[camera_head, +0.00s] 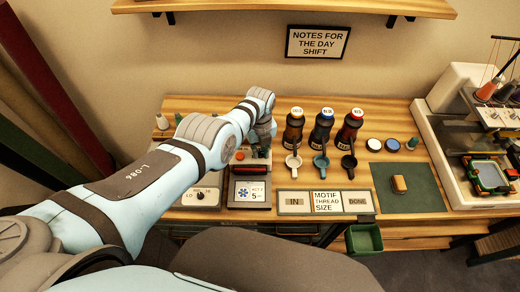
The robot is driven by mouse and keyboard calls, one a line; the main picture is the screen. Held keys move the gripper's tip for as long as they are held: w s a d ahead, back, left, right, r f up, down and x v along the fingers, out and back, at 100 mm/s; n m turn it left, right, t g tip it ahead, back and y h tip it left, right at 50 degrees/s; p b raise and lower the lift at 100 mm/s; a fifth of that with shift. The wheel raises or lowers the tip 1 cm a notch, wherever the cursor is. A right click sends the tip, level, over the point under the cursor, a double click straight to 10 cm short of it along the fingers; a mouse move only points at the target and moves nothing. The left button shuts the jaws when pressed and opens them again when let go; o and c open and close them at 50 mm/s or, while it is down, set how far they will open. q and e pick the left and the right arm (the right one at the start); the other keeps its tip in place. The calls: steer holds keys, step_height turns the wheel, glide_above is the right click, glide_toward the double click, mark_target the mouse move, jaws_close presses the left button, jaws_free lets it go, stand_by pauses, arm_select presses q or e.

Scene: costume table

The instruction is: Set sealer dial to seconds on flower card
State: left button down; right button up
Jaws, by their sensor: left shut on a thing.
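The sealer (253,170) is a grey machine with a red bar across it and a small orange light, standing in the left half of the table. A card with a blue flower (256,191) lies at its front, with a large "5" beside the flower and smaller print too small to read surely. My left arm reaches in from the left. My left gripper (262,150) points down at the back of the sealer, shut on what appears to be the sealer dial, which the fingers mostly hide; its setting cannot be read. My right gripper is not in view.
A grey box with a knob (200,196) stands left of the sealer, partly under my arm. Three dark bottles (321,127) with scoops stand right. A green mat (405,188) holds a tan block (399,184). A green bin (363,238) hangs at the front edge. An embroidery machine (480,130) fills the right.

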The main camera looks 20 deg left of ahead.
mark_target(260, 154)
arm_select(q)
steer(key=c, duration=1.8)
jaws_free()
steer(key=shift+s+f, duration=0.2)
steer(key=shift+s, duration=0.05)
steer(key=shift+w, duration=0.1)
steer(key=shift+r, duration=0.1)
steer(key=shift+w+r, duration=0.2)
steer(key=shift+r, duration=0.15)
step_height(260, 154, up, 11)
steer(key=shift+s, duration=0.15)
steer(key=shift+o, duration=0.4)
steer(key=shift+r, duration=0.1)
